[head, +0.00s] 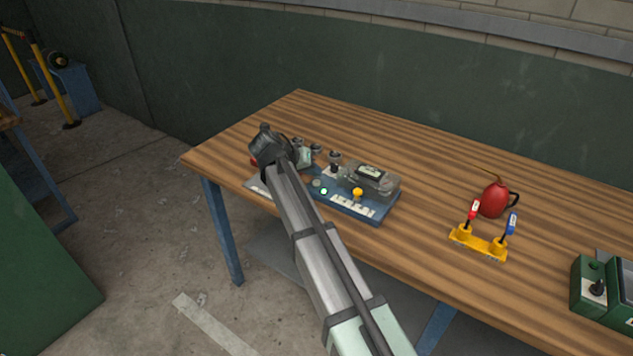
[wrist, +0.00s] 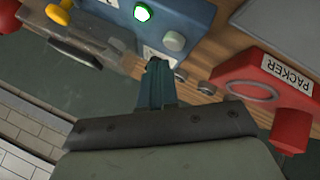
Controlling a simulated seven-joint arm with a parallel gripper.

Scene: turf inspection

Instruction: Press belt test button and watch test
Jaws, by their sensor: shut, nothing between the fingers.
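A blue test unit (head: 376,217) with a grey machine body (head: 372,180) and a yellow knob (head: 357,192) stands on the wooden table. Contact cannot be told. In the head view my arm hides the fingertips.
A red holder marked PACKER (wrist: 265,85) is right of my gripper in the wrist view. On the wooden table (head: 420,255), a red oil can (head: 494,199), a yellow stand (head: 478,243) and a green box (head: 588,290) are to the right. The table's back middle is clear.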

